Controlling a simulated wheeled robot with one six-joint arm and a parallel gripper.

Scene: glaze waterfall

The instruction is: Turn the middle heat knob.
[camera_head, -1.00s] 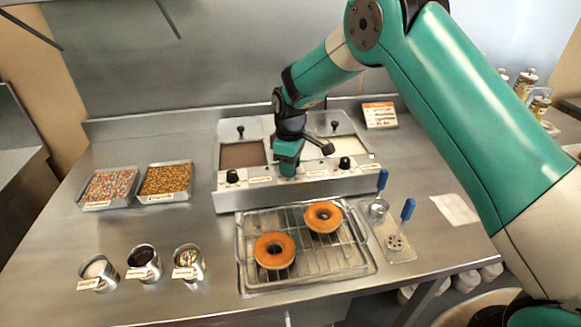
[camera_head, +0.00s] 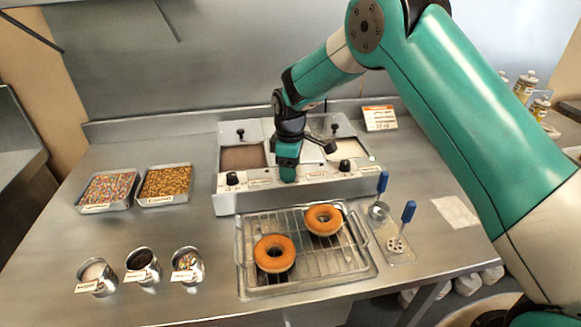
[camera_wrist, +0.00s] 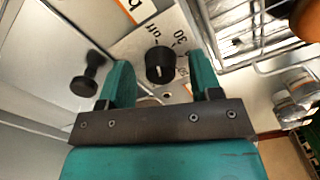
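In the wrist view the middle knob (camera_wrist: 160,65) is a round black dial with a pale pointer mark, beside printed "off" and "30" marks. The knob lies between my two green fingers, which are spread apart with a gap showing on each side of it. I cannot tell how deep the fingertips reach along it.
A left knob (camera_head: 233,178) and a right knob (camera_head: 344,164) sit on the same panel. A black lid handle (camera_wrist: 90,75) stands close to one finger. In front is a wire rack (camera_head: 310,268) with two doughnuts. Sprinkle trays (camera_head: 110,207) are at left.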

